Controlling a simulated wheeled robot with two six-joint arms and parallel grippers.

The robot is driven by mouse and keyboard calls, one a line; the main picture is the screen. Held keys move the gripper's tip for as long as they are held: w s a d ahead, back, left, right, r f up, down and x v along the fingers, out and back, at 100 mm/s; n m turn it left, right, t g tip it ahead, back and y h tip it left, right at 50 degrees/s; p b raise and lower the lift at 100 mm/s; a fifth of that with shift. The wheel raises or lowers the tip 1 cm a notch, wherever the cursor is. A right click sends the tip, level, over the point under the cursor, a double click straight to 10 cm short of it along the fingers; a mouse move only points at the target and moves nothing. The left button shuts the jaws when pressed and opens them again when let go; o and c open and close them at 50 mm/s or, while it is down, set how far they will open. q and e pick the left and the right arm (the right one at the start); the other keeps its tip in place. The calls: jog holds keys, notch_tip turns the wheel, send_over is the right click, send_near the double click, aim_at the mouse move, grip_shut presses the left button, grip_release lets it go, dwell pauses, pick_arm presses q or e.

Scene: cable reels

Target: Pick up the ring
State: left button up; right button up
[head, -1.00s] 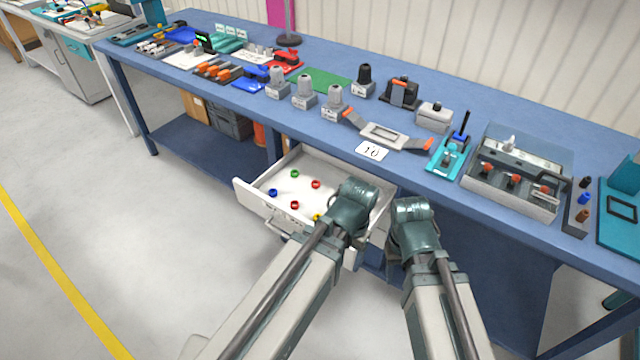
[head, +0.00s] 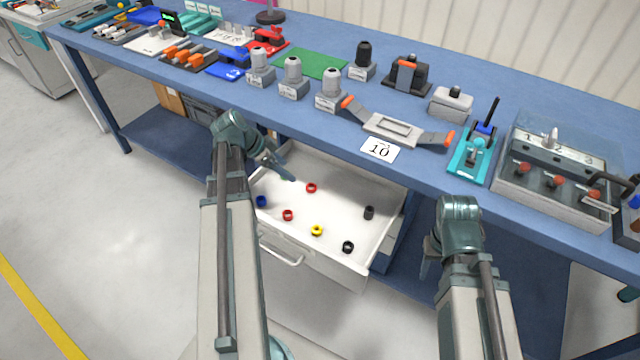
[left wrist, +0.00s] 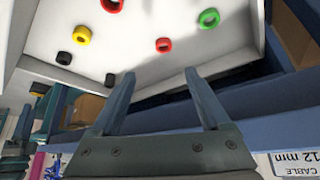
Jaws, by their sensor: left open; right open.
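Several small rings lie in the open white drawer (head: 340,170): a blue ring (head: 261,201), two red rings (head: 311,188) (head: 287,215), a yellow ring (head: 317,230) and dark ones (head: 369,212) (head: 348,247). The left wrist view also shows a green ring (left wrist: 208,18), which my left arm hides in the head view. The task does not say which ring. My left gripper (head: 285,170) is open and empty over the drawer's back left part. In its wrist view, a red ring (left wrist: 163,45) lies beyond the fingertips, apart from them. My right gripper (head: 428,268) is open, right of the drawer.
The blue workbench (head: 330,135) overhangs the drawer's back. On it stand several grey-based posts, a green mat (head: 310,63), a grey bracket with orange ends (head: 395,127), a card marked 10 (head: 380,149) and a clear-covered box (head: 555,165). The drawer walls bound the rings.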

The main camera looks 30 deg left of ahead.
pick_arm(q)
jog(key=b, duration=0.7)
send_near(307, 188)
jog(key=shift+w+d+f, duration=0.8)
jog(key=shift+f, duration=0.25)
jog(key=shift+w+d+f, duration=0.1)
jog(key=shift+w+f, duration=0.05)
jog(key=shift+f, duration=0.05)
jog(key=shift+w+d, duration=0.1)
jog(key=b+x, duration=0.5)
jog(key=shift+w+f, duration=0.1)
jog(key=shift+c, duration=0.3)
grip_shut()
